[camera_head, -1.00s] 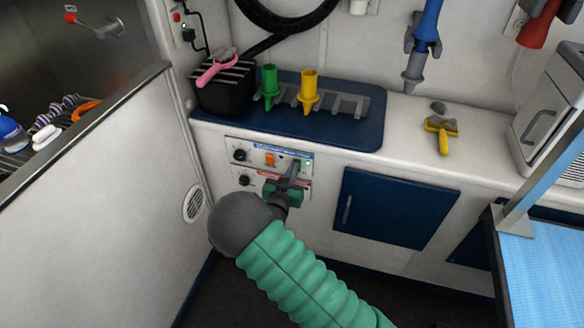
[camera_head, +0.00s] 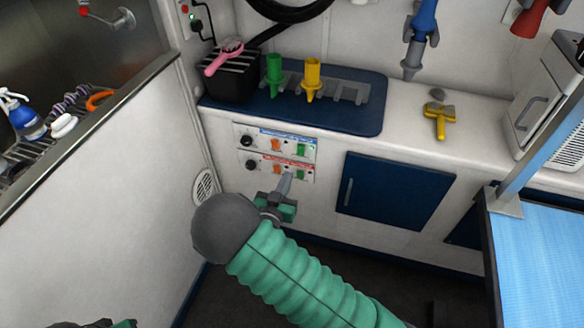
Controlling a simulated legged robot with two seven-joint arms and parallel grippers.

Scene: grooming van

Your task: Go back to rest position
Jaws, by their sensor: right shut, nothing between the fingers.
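My right arm rises from the bottom with its green sleeve. My right gripper (camera_head: 285,184) is shut and empty, its grey fingers pointing up at the lower edge of the control panel (camera_head: 243,142). The panel has two rows, each with a black knob, an orange switch and a green switch. Whether the fingertips touch the panel is hard to tell, but the upper row is uncovered. A dark and green piece of what looks like my left arm or gripper (camera_head: 124,323) just shows at the bottom left edge; its jaws cannot be made out.
The white counter (camera_head: 405,140) holds a blue mat (camera_head: 230,108) with green and yellow nozzles, a black box and a pink brush. A blue-topped table (camera_head: 540,250) stands at right, a tub wall (camera_head: 100,200) at left. Dark floor lies below.

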